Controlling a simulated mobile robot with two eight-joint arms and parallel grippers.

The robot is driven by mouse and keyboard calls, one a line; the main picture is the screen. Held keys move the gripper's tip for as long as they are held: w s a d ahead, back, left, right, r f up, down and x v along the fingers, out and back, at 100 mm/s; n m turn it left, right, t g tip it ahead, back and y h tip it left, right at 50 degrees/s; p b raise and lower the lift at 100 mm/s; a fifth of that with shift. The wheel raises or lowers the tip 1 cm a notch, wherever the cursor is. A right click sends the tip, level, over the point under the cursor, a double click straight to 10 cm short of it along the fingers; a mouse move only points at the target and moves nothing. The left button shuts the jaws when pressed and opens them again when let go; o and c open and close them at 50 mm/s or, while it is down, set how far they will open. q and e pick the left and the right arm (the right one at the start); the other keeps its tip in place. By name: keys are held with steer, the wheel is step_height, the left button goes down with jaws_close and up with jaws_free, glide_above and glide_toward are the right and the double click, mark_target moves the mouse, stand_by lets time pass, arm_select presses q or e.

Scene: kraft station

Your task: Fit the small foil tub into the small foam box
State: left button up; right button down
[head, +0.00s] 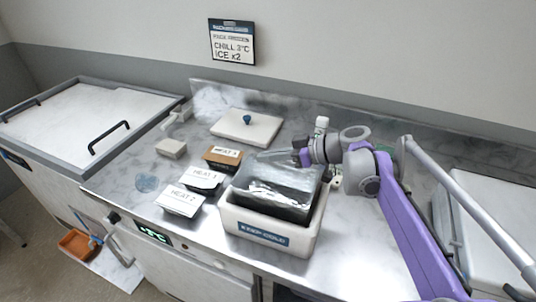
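A white foam box (272,237) with a blue label stands at the counter's front, right of centre. A large silvery foil tub (278,176) with a dark lower part sits in its mouth, rising above the rim and looking slightly tilted. How deep it sits is hidden. Two smaller foil tubs with white labelled tops, a front one (180,200) and one behind it (203,179), lie left of the box. My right gripper (301,156) is at the silvery tub's far right edge, apparently touching; its fingertips are too small to read. My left gripper is out of view.
A brown labelled carton (222,158) stands behind the foil tubs. A white lid with a blue knob (247,121) lies at the back. A small grey block (171,148) and a chest with a black handle (108,137) are at left. The counter right of the box is mostly clear.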

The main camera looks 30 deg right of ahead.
steer(key=shift+f, duration=0.15)
steer(key=c, duration=0.6)
jaws_free()
stand_by(0.5)
steer(key=shift+r+p, duration=1.95)
steer(key=shift+r, duration=0.25)
steer(key=shift+r+p, duration=1.9)
steer(key=shift+r, duration=0.45)
steer(key=shift+f, duration=0.1)
